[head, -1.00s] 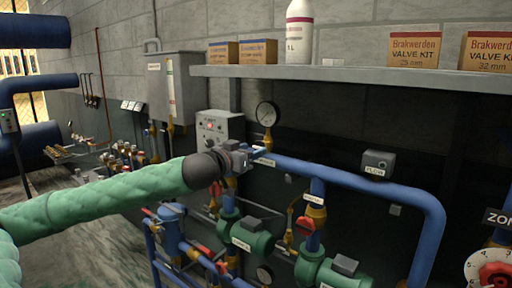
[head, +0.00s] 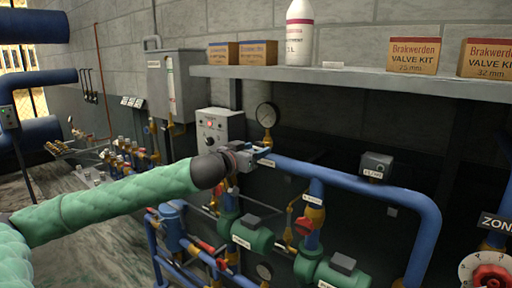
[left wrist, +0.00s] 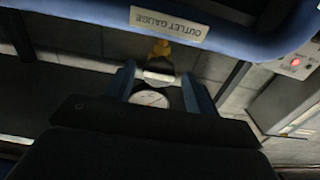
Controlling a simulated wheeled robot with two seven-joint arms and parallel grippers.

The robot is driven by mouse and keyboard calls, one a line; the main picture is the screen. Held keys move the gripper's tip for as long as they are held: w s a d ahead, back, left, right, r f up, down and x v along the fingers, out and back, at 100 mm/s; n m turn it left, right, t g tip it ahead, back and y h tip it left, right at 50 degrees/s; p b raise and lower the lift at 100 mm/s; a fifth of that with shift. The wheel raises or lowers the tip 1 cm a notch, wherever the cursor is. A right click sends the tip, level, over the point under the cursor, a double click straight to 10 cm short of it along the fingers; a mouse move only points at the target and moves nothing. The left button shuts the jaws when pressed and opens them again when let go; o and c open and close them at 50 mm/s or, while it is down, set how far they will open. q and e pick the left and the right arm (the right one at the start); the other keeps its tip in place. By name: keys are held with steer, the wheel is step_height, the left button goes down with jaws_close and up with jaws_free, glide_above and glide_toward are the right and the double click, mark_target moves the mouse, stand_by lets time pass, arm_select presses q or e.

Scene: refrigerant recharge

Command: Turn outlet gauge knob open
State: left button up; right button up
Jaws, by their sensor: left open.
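The left wrist view is upside down. It shows the label "OUTLET GAUGE" (left wrist: 168,26) on the pipe, the brass fitting (left wrist: 160,48) below it, and the gauge dial (left wrist: 150,99) between my two blue fingers (left wrist: 160,82). A pale, knob-like part (left wrist: 158,75) sits between the fingers; I cannot tell if they touch it. The fingers partly hide the fitting in the head view. My right gripper is not in view.
A grey control box (head: 218,131) with a red light stands left of the gauge. A shelf (head: 330,78) with boxes and a white bottle (head: 299,33) runs above. The blue pipe (head: 350,181) runs right, with green pumps (head: 252,235) and red-handled valves (head: 304,226) below.

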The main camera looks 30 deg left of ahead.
arm_select(q)
steer(key=shift+w+r, duration=0.15)
steer(key=c, duration=1)
steer(key=shift+o, duration=0.2)
steer(key=shift+d+f+n+b, duration=0.1)
steer(key=shift+f+n+b, duration=0.2)
steer(key=shift+n+b, duration=0.6)
steer(key=shift+n, duration=0.9)
steer(key=shift+r+n, duration=0.1)
steer(key=shift+n, duration=0.3)
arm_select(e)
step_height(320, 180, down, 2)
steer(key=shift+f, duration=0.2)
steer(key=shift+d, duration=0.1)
